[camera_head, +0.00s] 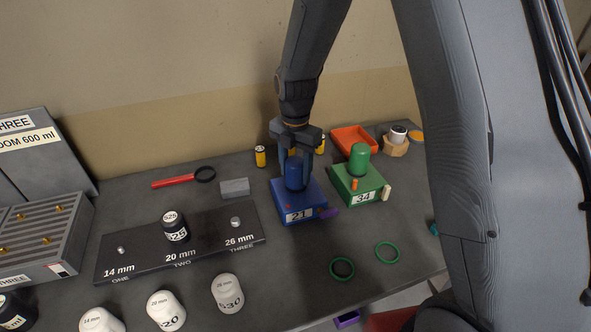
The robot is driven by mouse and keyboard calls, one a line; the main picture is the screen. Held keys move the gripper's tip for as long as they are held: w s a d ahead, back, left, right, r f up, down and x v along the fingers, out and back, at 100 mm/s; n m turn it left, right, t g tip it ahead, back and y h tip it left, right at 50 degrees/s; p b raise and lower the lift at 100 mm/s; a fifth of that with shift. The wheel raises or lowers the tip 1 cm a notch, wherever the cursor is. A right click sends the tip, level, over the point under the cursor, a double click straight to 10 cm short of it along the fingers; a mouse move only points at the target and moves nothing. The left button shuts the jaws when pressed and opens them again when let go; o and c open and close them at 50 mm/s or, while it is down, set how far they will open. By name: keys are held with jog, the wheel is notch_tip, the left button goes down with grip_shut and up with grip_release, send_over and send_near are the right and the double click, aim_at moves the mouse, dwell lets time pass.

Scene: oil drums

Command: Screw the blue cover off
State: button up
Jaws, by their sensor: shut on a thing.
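The blue cover (293,172) is a rounded blue cap standing upright on a blue box (299,215) labelled 21, near the middle of the table. My gripper (293,168) comes down from above with its fingers around the cover and is shut on it. The fingers partly hide the cover's sides. The cover appears to sit on the box; I cannot tell whether there is a gap under it.
A green box (358,190) labelled 34 with a green cover (359,158) stands close on the right. An orange tray (353,138) is behind. Green rings (342,269) lie in front.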

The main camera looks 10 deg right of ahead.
jog(key=n, duration=0.6)
jog(key=o, duration=1.3)
jog(key=shift+c, duration=0.2)
jog(key=shift+d, duration=0.1)
